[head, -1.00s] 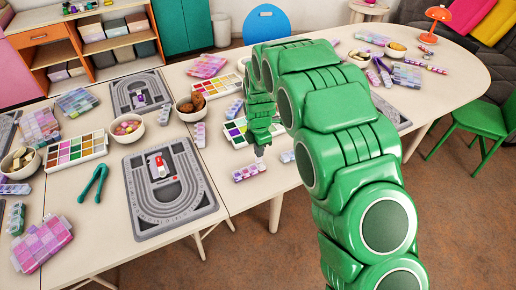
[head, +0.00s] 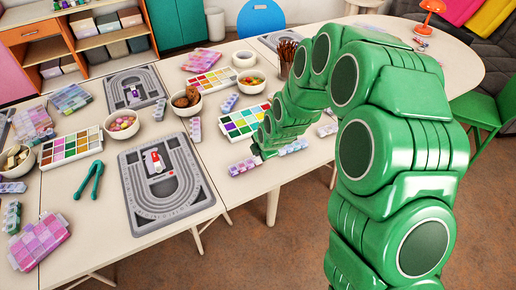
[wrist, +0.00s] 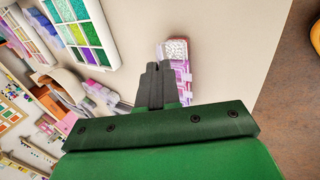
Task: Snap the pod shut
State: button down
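A lilac and white bead pod strip (head: 243,167) lies on the table near its front edge, right of the grey bead board with the red and white item. It also shows in the wrist view (wrist: 184,92), where its far end has a compartment of silvery beads. Whether that compartment's lid stands open I cannot tell. My gripper (wrist: 154,68) is over the strip's left side in the wrist view, its dark fingers together with nothing seen between them. The fingers hide part of the strip, and touching is unclear. In the head view my green wrist hides the fingertips.
The grey bead board (head: 140,213) is to the left. The table's front edge is close, with open floor beyond.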

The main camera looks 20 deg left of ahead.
jog(key=shift+s+d+f+t+y, duration=0.5)
jog(key=shift+d+t+y, duration=0.05)
jog(key=shift+t+y, duration=0.25)
jog(key=shift+s+d+f+t+y, duration=0.2)
jog(key=shift+f+t+y, duration=0.15)
jog(key=shift+t+y, duration=0.25)
jog(key=c, duration=1.3)
grip_release()
jog(key=shift+c, duration=0.2)
jog(key=shift+w+a+r, duration=0.1)
jog(key=shift+r, duration=0.05)
jog(key=shift+w+a+r, duration=0.1)
jog(key=shift+w+r, duration=0.05)
jog(key=shift+r, duration=0.05)
jog(key=shift+a+g+h, duration=0.1)
jog(key=shift+g+h, duration=0.3)
